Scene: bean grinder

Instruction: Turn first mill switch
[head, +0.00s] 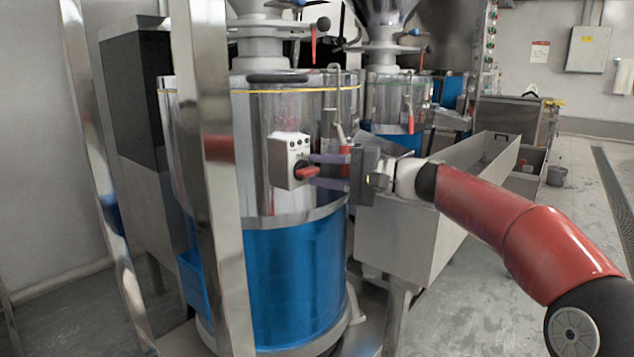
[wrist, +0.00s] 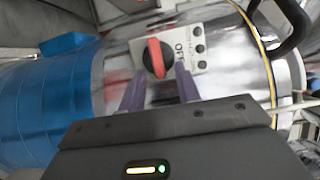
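The first mill (head: 275,215) is a steel and blue drum in the left middle of the head view. Its switch box (head: 285,150) is light grey with a red rotary switch (head: 306,172). In the wrist view the red switch (wrist: 155,58) sits on the plate beside the word "OFF". My gripper (head: 316,171) comes in from the right, its two purple fingers pointing at the switch.
A steel post (head: 208,170) stands in front of the mill on the left. A second mill (head: 395,100) is behind it. A steel trough (head: 425,225) lies below my arm. Open floor (head: 530,290) is at the right. A yellow band (wrist: 262,45) rings the drum.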

